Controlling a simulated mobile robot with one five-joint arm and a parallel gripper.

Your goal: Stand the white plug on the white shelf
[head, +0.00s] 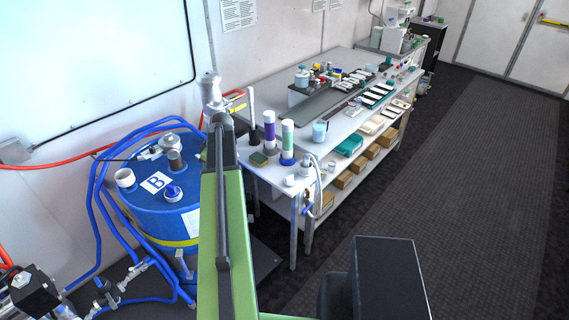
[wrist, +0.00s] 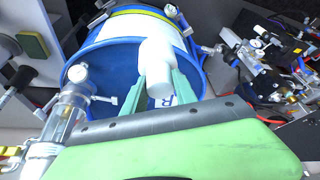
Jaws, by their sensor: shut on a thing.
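The white plug (wrist: 157,62) is a short pale cylinder between the two green fingers of my gripper (wrist: 160,74) in the wrist view. The gripper is shut on it, over the blue drum (wrist: 101,55) in that picture. In the head view my arm hides the gripper and the held plug. The white shelf (head: 274,177) is at the near end of the bench, just right of my arm. A green sponge (head: 258,159), a purple-banded tube (head: 269,133) and a teal-banded tube (head: 288,139) stand or lie on it.
The blue drum (head: 156,222), with hoses around it, stands left of my arm. A white neck (head: 125,178) and a blue cap (head: 173,192) are on its top. A hose and fittings (head: 318,190) hang at the shelf's right edge. The floor (head: 440,190) at right is clear.

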